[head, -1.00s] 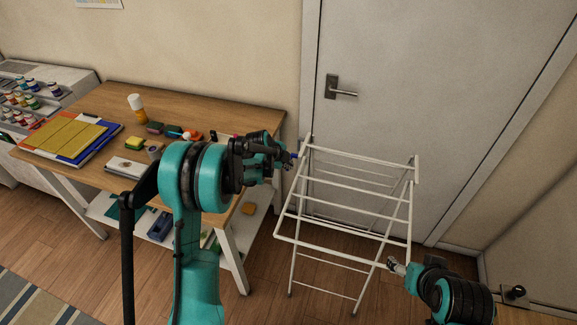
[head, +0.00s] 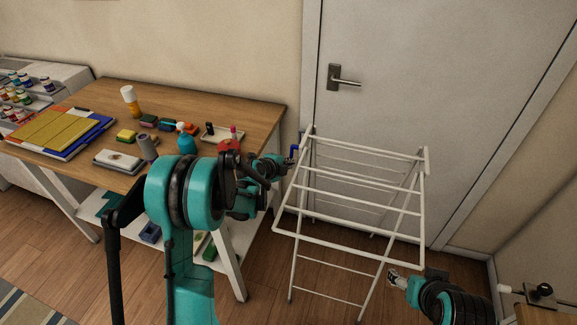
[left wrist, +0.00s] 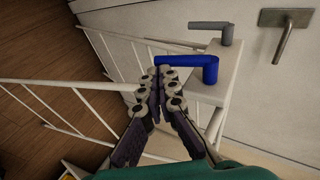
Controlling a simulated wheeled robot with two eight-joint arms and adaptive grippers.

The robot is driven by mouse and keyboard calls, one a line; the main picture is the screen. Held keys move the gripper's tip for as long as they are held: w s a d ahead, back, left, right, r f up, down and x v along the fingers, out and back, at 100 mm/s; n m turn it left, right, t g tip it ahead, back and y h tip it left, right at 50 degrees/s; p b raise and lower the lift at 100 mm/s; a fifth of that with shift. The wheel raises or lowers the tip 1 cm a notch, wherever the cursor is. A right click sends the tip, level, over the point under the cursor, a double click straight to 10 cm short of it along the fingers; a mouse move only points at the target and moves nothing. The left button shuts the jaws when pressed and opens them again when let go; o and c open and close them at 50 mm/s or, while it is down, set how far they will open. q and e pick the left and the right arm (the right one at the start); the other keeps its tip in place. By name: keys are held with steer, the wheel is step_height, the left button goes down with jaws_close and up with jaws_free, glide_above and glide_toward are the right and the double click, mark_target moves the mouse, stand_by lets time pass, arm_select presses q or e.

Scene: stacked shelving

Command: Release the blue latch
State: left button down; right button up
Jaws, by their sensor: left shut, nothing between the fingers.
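The blue latch (head: 294,151) is at the top left corner of the white drying rack (head: 352,242), which stands in front of the door. In the left wrist view it is an L-shaped blue handle (left wrist: 208,66) on a white end piece, its free arm pointing left. My left gripper (head: 283,165) is shut and empty. In the left wrist view its fingertips (left wrist: 159,73) are right by the free end of the blue arm; I cannot tell whether they touch. My right gripper (head: 396,280) is low at the rack's right leg, its jaws unclear.
A similar grey handle (left wrist: 214,30) sits behind the blue one. A wooden table (head: 215,100) with bottles, sponges and folders stands left of the rack. A closed door (head: 420,90) with a metal handle (head: 343,80) is behind. Wood floor shows beneath the rack.

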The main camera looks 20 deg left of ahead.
stand_by(0.3)
arm_select(q)
steer(key=shift+r+p, duration=0.6)
steer(key=shift+r, duration=0.2)
arm_select(e)
steer(key=shift+r, duration=0.45)
